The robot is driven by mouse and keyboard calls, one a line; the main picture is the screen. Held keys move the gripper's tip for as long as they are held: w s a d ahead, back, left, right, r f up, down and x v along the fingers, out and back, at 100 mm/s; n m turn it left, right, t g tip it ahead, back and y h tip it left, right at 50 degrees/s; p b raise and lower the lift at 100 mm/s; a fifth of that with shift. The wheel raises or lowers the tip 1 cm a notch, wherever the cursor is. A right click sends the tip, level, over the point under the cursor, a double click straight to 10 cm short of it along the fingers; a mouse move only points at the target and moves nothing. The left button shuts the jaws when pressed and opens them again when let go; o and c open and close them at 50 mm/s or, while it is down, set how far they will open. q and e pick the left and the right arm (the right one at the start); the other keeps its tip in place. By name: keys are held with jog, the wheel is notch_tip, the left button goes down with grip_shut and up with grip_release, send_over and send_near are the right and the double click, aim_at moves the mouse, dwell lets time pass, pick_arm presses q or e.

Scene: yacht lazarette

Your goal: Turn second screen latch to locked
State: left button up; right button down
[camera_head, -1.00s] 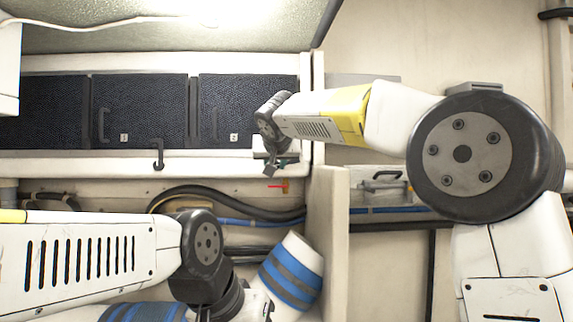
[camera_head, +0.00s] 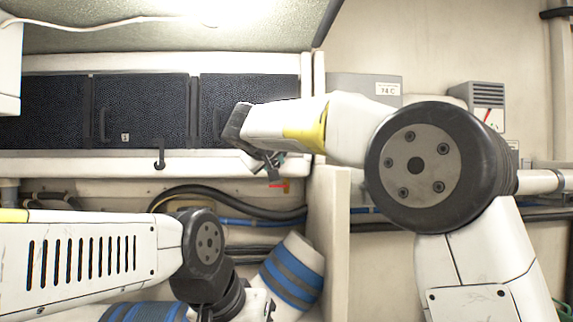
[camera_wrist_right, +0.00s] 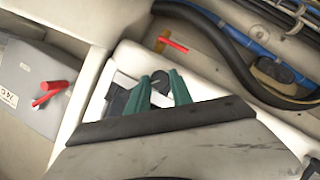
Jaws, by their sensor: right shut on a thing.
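The second screen (camera_head: 262,88) is the dark panel at the right end of the row in the head view, partly hidden by my right wrist. My right gripper (camera_head: 270,168) is at the white ledge below its lower right part. In the right wrist view its green fingertips (camera_wrist_right: 158,88) are shut on the dark knob of the second screen latch (camera_wrist_right: 158,76). A dark part beside the left fingertip seems to belong to the latch. How far the latch is turned cannot be told. My left arm is at lower left; its gripper is out of view.
Another black latch (camera_head: 159,155) is on the ledge further left. A red-handled valve (camera_head: 279,186) is just below my right gripper. Black hoses (camera_head: 235,199) run below the ledge. A white upright partition (camera_head: 330,225) stands to the right. A grey box (camera_head: 365,86) is on the wall.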

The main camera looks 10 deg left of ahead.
jog(key=n, duration=0.1)
jog(key=n+t+h, duration=0.1)
jog(key=shift+a+f+n, duration=0.15)
jog(key=shift+f+n, duration=0.05)
jog(key=shift+n, duration=0.2)
jog(key=shift+f+n+t+h, duration=0.1)
jog(key=shift+n+t+h, duration=0.55)
jog(key=shift+n, duration=0.95)
jog(key=shift+n, duration=0.3)
jog(key=c, duration=1.1)
grip_release()
jog(key=shift+c, duration=0.2)
jog(key=shift+t, duration=0.25)
jog(key=s, duration=0.8)
jog(key=shift+a+r, duration=0.25)
jog(key=shift+a, duration=0.2)
